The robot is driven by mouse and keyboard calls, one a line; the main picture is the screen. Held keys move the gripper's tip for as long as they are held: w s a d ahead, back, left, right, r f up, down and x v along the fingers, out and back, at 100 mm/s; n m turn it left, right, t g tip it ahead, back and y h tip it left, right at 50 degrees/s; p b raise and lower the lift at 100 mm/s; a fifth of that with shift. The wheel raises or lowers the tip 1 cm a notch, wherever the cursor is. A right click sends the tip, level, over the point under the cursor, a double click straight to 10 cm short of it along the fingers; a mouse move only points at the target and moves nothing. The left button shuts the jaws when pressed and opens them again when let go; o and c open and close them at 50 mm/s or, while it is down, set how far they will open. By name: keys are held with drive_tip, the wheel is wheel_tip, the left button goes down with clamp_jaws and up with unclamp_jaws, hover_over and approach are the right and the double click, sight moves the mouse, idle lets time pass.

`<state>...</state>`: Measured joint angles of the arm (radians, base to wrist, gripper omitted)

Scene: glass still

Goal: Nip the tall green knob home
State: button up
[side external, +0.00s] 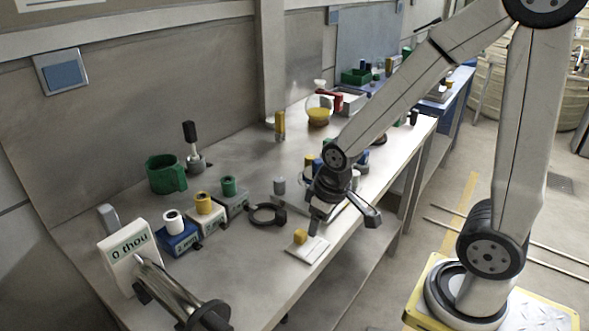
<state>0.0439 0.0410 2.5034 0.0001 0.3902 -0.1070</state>
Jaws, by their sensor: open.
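A green knob (228,187) stands upright on a dark grey block (233,206), at the right end of a short row of blocks on the bench. I cannot tell how far it is seated. A yellow knob (204,203) and a white knob (174,221) stand on the blocks to its left. My gripper (344,222) hangs over the front edge of the bench, to the right of the green knob and well apart from it. Its fingers are spread, and I see nothing held between them.
A yellow piece on a white pad (312,252) lies below my gripper. A black ring (265,215) lies between the green knob and my gripper. A green mug (166,174) and a black-handled tool (191,140) stand behind the row. A flask (318,111) stands farther back.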

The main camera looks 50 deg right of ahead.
drive_tip(key=w+d+n, duration=0.2)
drive_tip(key=d, duration=0.2)
drive_tip(key=w+d+n+g, duration=0.1)
drive_tip(key=w+d+n, duration=0.1)
drive_tip(key=d, duration=0.3)
drive_tip(key=w+d+n+g, duration=0.1)
drive_tip(key=w+d+n, duration=0.1)
drive_tip(key=d, duration=0.3)
drive_tip(key=shift+w+d+f, duration=0.25)
drive_tip(key=shift+w+f, duration=0.05)
drive_tip(key=shift+w, duration=0.05)
drive_tip(key=shift+f, duration=0.15)
drive_tip(key=shift+f, duration=3.75)
clamp_jaws()
